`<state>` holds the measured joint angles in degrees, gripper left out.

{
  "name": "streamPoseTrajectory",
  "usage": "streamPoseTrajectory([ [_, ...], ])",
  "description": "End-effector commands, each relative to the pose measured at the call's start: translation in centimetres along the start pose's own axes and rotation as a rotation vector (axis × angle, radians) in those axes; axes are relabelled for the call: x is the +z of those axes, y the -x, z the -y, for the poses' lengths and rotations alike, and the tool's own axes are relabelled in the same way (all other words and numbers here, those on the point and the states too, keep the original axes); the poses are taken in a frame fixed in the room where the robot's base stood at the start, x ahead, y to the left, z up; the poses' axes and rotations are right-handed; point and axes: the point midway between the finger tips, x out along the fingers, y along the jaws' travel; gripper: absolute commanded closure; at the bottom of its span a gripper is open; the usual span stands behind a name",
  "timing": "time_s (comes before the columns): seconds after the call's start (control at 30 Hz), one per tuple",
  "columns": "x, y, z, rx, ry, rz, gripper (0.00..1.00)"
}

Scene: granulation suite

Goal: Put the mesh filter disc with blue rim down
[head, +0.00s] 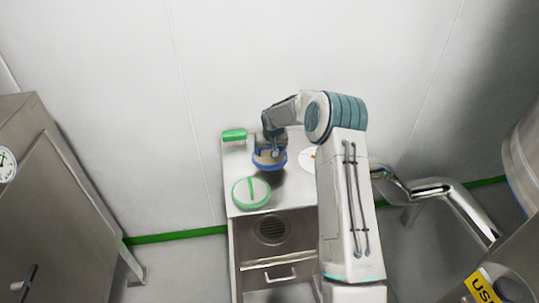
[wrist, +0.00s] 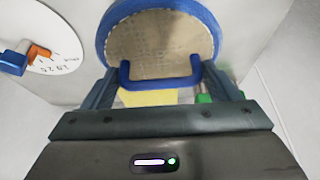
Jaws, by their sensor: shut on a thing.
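The mesh filter disc with blue rim (wrist: 160,38) fills the top of the wrist view, its tan mesh face toward the camera. Its blue handle spans the space between the fingers of my gripper (wrist: 160,80), which is shut on it. In the head view the disc (head: 269,165) is at the back middle of the bench top (head: 297,190), under my gripper (head: 273,148), which partly covers it. I cannot tell whether the disc touches the bench.
A green-rimmed disc (head: 251,192) lies in front of the blue one. A green brush (head: 234,136) lies at the back left. A white dial (head: 308,158) is to the right, partly behind my arm. The wall is close behind; bare bench shows at front right.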

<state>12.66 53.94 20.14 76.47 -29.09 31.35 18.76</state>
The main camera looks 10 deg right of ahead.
Motion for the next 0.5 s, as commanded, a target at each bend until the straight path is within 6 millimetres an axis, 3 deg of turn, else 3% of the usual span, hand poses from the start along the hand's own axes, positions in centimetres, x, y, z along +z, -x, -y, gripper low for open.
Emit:
streamPoseTrajectory([
  [0.17,0.0,-0.7,0.3,0.000,0.000,0.001,0.42],
  [0.5,1.4,-4.0,0.3,-0.001,0.000,-0.001,0.42],
])
